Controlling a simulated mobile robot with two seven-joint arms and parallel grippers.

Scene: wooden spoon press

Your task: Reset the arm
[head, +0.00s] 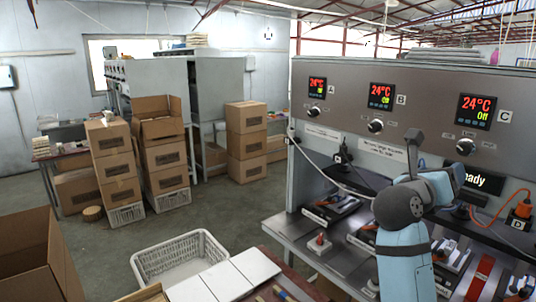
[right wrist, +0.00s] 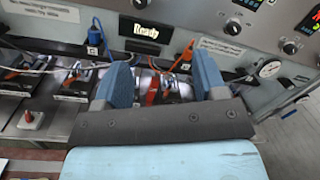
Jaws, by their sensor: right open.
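My right arm (head: 403,262) rises from the bottom of the head view and bends in front of the grey press machine (head: 345,95). Its gripper is hard to make out there. In the right wrist view my right gripper (right wrist: 161,78) has its two blue fingers spread wide with nothing held between them. The fingers are directed at the machine's bench, with a red-handled clamp station (right wrist: 153,90) seen between them. Whether the fingertips touch anything cannot be told. My left gripper is not in view.
The machine has displays A, B and C, knobs, cables and a red button (head: 320,241). A white basket (head: 190,258) and pale boards (head: 243,273) lie at the front. Cardboard boxes (head: 246,118) stand behind.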

